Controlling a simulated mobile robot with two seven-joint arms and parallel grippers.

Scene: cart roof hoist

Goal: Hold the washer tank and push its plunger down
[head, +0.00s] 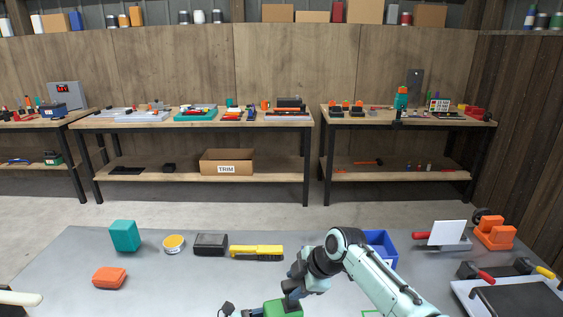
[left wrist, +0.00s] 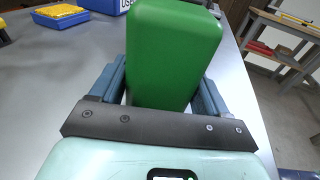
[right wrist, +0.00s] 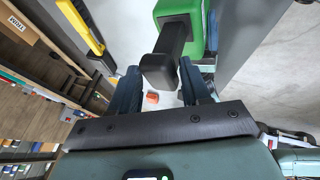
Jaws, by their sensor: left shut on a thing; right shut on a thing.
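The washer tank (head: 284,309) is a green box at the bottom edge of the head view, mostly cut off there. In the left wrist view the tank (left wrist: 172,45) fills the space between the fingers of my left gripper (left wrist: 163,75), which is shut on its sides. My right gripper (head: 292,289) is just above the tank in the head view. In the right wrist view the black plunger (right wrist: 168,52) rises from the green tank (right wrist: 188,15), and its handle lies between the fingers of my right gripper (right wrist: 159,70), shut on it. The plunger's travel is hard to judge.
On the grey table stand a teal block (head: 124,236), an orange block (head: 109,278), a yellow-topped tin (head: 173,243), a black box (head: 211,245), a yellow tool (head: 257,252) and a blue bin (head: 380,240). A tray (head: 470,302) lies at right.

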